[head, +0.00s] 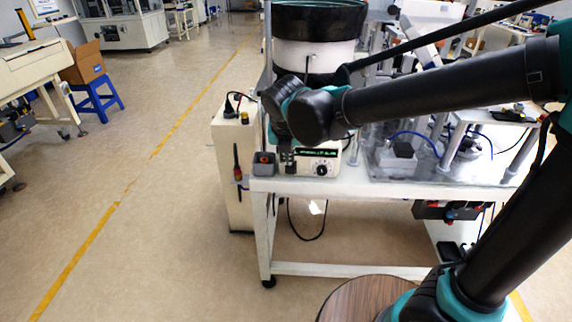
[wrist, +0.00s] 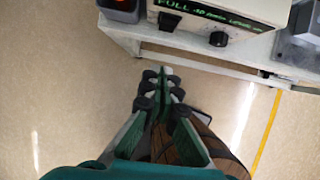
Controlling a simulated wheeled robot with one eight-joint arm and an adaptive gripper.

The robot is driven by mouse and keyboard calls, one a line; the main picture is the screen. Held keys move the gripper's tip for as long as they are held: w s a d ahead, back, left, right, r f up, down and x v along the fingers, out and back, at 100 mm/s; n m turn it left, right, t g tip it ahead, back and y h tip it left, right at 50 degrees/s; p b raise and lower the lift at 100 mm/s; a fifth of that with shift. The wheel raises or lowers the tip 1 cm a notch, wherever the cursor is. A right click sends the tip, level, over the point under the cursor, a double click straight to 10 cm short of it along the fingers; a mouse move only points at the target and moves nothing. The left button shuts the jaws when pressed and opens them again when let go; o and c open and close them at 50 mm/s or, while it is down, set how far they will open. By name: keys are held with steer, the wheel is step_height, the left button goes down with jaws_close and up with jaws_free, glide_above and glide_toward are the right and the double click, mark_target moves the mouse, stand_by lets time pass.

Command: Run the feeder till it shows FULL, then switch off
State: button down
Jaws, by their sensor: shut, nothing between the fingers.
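The bowl feeder (head: 318,52), with a dark bowl on a white drum, stands at the back of the white bench. Its controller box (head: 330,160) is at the bench's front edge; in the wrist view its green display (wrist: 210,13) reads FULL. A black rocker switch (wrist: 168,21) sits below the display's left end, and a dark knob (wrist: 218,39) is to its right. I cannot tell which way the rocker is set. My gripper (wrist: 165,74) is shut and empty, in front of the panel and apart from the switch in the picture.
A cream cabinet (head: 233,170) flanks the bench (head: 330,185). Fixtures crowd the bench's right side.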

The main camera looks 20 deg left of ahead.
mark_target(289, 169)
steer(key=x, duration=0.4)
steer(key=w+x, duration=0.1)
steer(key=x, duration=0.6)
steer(key=shift+w+a+r, duration=0.1)
steer(key=shift+w+a, duration=0.1)
steer(key=shift+w, duration=0.15)
steer(key=shift+w+a+f, duration=0.2)
steer(key=shift+w+f, duration=0.15)
steer(key=shift+w, duration=0.45)
steer(key=shift+w+f+t, duration=0.2)
steer(key=shift+t, duration=0.2)
steer(key=shift+r, duration=0.2)
steer(key=shift+w+a+r, duration=0.1)
steer(key=shift+r, duration=0.55)
